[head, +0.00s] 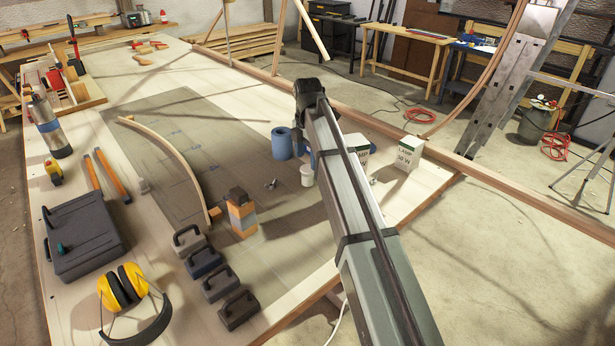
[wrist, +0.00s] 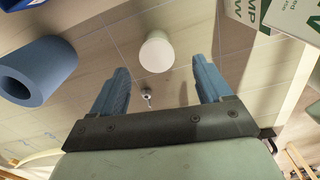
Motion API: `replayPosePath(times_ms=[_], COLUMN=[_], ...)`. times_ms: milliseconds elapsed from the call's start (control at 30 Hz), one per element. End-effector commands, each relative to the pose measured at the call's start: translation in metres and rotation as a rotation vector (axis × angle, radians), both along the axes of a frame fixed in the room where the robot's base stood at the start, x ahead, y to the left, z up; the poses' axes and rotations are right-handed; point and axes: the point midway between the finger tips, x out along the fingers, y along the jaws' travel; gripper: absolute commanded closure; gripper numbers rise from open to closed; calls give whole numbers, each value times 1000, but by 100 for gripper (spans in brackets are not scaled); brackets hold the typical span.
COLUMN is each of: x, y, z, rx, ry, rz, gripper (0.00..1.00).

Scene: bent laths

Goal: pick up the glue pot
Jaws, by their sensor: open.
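The glue pot, seen as a small plain white round pot (head: 307,176), stands on the dark mat, just below my arm's end in the head view. In the wrist view the white pot (wrist: 157,50) is ahead of the fingers, in line with the gap between them and apart from both. My gripper (wrist: 160,68) is open, with two blue fingers and nothing between them. In the head view the gripper is mostly hidden behind my arm; only a bit of blue shows beside it.
A hollow blue roll (head: 282,144) stands left of the pot; it shows in the wrist view (wrist: 38,70). White lamp boxes (head: 408,154) stand close on the right. A small metal piece (head: 271,184) lies nearby. An orange-and-grey block (head: 241,215) and a bent lath (head: 172,160) are farther left.

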Motion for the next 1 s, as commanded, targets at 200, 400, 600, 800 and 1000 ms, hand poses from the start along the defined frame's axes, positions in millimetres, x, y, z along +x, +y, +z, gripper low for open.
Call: replayPosePath(times_ms=[200,400,600,800,1000], x=[0,1,3,4,4], y=[0,0,1,1,1], z=[-17,-24,-47,-68,-70], rx=[-1,0,0,0,1], ry=[1,0,2,1,-1], rz=[0,-1,-1,-1,-1], gripper=[22,22,22,22,22])
